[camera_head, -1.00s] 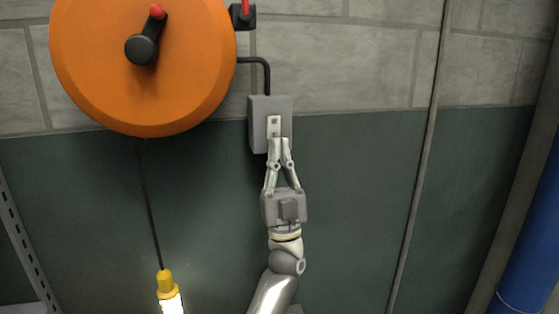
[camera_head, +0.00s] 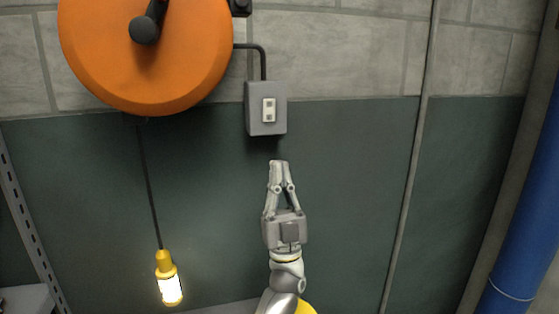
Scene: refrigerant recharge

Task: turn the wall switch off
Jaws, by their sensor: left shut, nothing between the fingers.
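The wall switch (camera_head: 268,110) is a pale rocker on the front of a grey box (camera_head: 255,123), fixed to the wall right of an orange reel. Its whole face is in view; I cannot tell its on or off position from the rocker. My left gripper (camera_head: 278,163) points up below the box, shut and empty, with its fingertips apart from the box by a clear gap. My right gripper is not in view.
The orange reel (camera_head: 150,75) with a dark crank hangs at the upper left. A lit yellow lamp (camera_head: 168,280) hangs on a cord below it. A thin pipe (camera_head: 411,180) and a blue cylinder (camera_head: 515,250) stand to the right. The wall around the gripper is clear.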

